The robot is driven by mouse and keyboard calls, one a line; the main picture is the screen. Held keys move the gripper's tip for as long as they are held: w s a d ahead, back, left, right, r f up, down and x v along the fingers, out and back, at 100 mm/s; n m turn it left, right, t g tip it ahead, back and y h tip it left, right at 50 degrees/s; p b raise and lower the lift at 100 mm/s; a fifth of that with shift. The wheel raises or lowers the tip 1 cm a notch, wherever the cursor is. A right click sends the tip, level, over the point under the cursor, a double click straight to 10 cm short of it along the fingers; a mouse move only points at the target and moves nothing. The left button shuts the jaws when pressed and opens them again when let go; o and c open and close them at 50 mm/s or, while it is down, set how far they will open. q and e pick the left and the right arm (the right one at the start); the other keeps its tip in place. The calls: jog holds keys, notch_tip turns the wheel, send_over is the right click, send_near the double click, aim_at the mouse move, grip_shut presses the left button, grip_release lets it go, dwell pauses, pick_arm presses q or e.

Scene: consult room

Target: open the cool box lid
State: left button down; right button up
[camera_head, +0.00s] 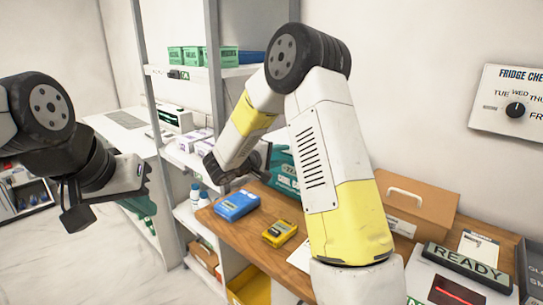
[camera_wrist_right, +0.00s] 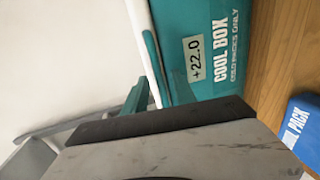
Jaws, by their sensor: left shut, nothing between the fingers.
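The teal cool box (camera_head: 283,172) stands on the wooden counter in the head view, largely hidden behind my right arm. In the right wrist view the cool box (camera_wrist_right: 228,50) appears turned sideways, with its lettering and a "+22.0" label. A pale lid edge (camera_wrist_right: 139,35) runs along its top side, and the lid looks down on the box. A teal piece (camera_wrist_right: 136,97) sticks out near the lid edge. My right gripper (camera_head: 226,174) is close beside the box; its fingers are not clear. My left gripper (camera_head: 76,214) is shut and empty, far left of the box.
A blue pack (camera_head: 236,205) and a yellow device (camera_head: 279,232) lie on the counter (camera_head: 253,238) in front of the box. A brown case (camera_head: 425,205) with a pale handle and a READY panel (camera_head: 467,263) stand at right. Shelves (camera_head: 205,72) rise behind.

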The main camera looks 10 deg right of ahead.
grip_shut()
dwell(1.4)
